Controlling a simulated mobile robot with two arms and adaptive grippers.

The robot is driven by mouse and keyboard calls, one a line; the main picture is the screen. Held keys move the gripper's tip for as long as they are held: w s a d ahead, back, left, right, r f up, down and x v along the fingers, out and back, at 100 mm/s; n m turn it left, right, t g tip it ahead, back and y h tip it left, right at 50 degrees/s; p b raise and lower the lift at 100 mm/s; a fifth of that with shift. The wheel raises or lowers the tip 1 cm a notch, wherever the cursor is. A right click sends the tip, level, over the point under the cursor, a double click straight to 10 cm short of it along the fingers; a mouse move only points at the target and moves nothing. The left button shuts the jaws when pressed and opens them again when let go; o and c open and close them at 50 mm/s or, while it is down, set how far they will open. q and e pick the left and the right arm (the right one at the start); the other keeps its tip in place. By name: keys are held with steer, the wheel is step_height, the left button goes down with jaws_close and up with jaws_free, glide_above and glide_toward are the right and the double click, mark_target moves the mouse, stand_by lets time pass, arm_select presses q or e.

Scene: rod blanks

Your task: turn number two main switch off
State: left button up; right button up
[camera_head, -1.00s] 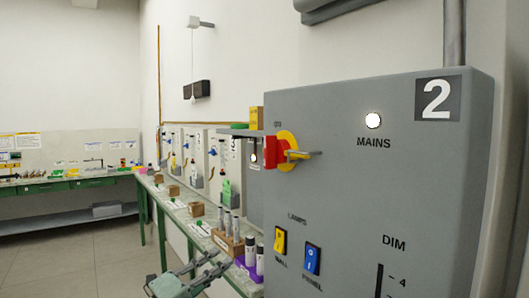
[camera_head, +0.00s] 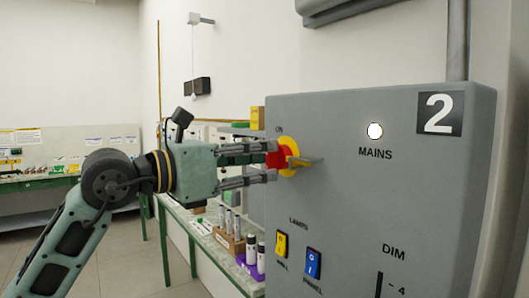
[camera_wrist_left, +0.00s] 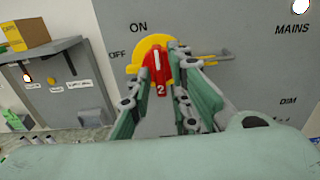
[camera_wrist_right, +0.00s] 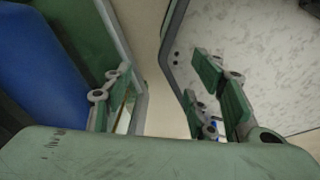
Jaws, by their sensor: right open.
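The main switch on the grey number two panel (camera_head: 380,215) has a red handle (camera_wrist_left: 160,76) marked 2 on a yellow disc (camera_wrist_left: 151,47). The handle stands nearly upright, toward the ON label; OFF is to its left. The white MAINS lamp (camera_head: 375,131) is lit. My left gripper (camera_head: 272,166) is at the switch, its fingers open on either side of the red handle, the right finger closer to it. In the head view the fingers partly cover the switch. My right gripper (camera_wrist_right: 162,78) is open and empty in the right wrist view; the head view does not show it.
Below the switch are a yellow wall-lamp switch (camera_head: 281,244) and a blue panel-lamp switch (camera_head: 313,263). A metal hasp (camera_wrist_left: 213,59) sticks out at the disc's right. A green bench (camera_head: 215,254) with bottles and a wooden rack runs along the wall at left.

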arm_select(q)
steer(key=shift+w+d, duration=0.5)
steer(key=shift+d, duration=0.05)
jaws_close()
